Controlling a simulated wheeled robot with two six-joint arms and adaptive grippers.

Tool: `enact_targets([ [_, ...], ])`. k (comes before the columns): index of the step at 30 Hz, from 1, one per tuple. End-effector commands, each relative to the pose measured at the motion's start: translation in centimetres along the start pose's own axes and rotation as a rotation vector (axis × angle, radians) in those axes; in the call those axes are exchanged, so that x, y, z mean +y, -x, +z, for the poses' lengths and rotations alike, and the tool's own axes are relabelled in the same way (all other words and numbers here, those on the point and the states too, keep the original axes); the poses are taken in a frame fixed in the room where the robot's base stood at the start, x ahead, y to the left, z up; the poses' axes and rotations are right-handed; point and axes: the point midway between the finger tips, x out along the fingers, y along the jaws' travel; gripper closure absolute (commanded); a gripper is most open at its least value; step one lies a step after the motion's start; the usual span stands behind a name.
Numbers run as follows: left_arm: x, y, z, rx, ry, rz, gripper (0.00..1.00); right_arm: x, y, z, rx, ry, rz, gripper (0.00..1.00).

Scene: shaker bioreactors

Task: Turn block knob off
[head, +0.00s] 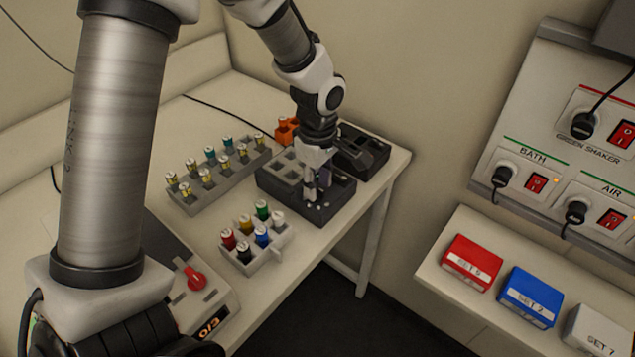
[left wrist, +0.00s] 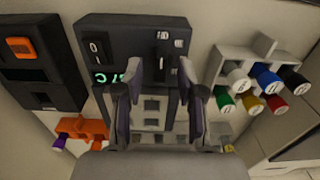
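The dark block heater (head: 277,182) stands on the white bench, below my left gripper (head: 318,188) in the head view. In the left wrist view the block (left wrist: 118,32) shows a lit green display, a marked switch or dial at its left, and a black upright knob (left wrist: 163,50). My left gripper (left wrist: 160,72) points down at the block, its two fingers apart. The knob shows in the gap between the fingertips; I cannot tell whether they touch it. In the head view the gripper hides the knob. My right gripper is not in view.
A grey vial rack (head: 222,180) and a coloured-cap tube rack (head: 262,252) stand close to the block. A second dark device (head: 362,150) and an orange holder (head: 287,130) are behind it. A device with a red knob (head: 195,278) is nearer. Wall switches (head: 537,183) are at right.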

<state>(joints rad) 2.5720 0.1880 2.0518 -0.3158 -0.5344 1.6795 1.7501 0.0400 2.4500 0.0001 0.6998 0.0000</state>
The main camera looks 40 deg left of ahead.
Motion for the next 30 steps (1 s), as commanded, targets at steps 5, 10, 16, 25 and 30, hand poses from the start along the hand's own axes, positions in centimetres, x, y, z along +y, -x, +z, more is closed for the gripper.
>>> enact_targets([
  [5,0.1,3.8,-0.1,0.000,0.001,0.008,0.61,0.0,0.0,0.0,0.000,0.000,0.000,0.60],
  [10,0.1,8.2,-0.3,-0.001,0.001,0.008,0.61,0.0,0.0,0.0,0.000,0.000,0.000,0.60],
  [16,0.1,11.0,-0.3,-0.002,0.001,0.004,0.61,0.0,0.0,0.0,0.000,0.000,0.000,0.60],
  [25,0.0,11.2,-0.3,-0.003,0.001,0.002,0.61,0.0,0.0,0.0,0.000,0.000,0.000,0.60],
  [30,0.0,11.2,-0.3,-0.003,0.001,0.002,0.61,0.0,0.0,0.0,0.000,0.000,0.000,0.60],
])
